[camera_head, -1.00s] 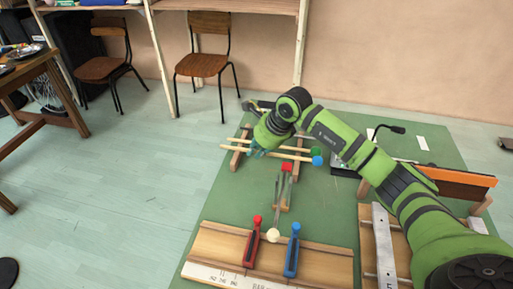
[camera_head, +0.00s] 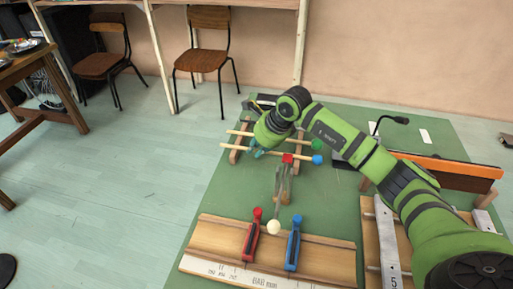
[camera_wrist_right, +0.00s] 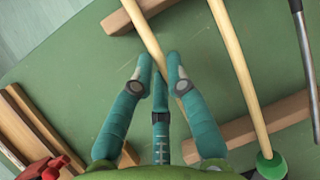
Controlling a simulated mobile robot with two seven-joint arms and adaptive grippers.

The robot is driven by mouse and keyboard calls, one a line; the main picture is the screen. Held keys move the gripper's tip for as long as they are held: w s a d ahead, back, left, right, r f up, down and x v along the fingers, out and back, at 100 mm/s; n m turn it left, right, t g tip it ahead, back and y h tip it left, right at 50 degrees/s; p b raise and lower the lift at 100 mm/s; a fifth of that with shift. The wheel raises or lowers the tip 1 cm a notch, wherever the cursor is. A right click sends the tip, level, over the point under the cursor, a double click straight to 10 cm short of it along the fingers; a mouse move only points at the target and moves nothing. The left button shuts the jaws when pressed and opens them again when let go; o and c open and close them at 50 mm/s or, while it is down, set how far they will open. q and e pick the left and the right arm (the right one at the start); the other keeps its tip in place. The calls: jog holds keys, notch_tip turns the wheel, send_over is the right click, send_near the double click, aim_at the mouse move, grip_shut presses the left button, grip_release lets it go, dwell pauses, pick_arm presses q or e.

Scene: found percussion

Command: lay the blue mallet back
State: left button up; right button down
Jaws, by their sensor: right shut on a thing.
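The blue mallet (camera_head: 317,159) has a pale wooden stick and a blue ball head. My right gripper (camera_head: 258,152) is shut on its stick. In the right wrist view the fingers (camera_wrist_right: 160,75) close around the stick (camera_wrist_right: 145,35), and the blue head is hidden. The stick lies across two wooden rails, the left one (camera_head: 236,152) and a right one mostly behind the mallets; whether it touches them is unclear. The green mallet (camera_head: 317,144) lies beside it on the far side, roughly parallel; its head also shows in the wrist view (camera_wrist_right: 270,166). My left gripper is not in view.
A wooden board (camera_head: 220,236) holds a red clamp (camera_head: 252,238) and a blue clamp (camera_head: 294,248). A metal bar frame (camera_head: 386,240) is right. Green mat (camera_head: 215,190) is bare at left.

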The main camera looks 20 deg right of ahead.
jog(key=c, duration=1.2)
grip_release()
jog(key=shift+o, duration=0.2)
jog(key=v, duration=1.2)
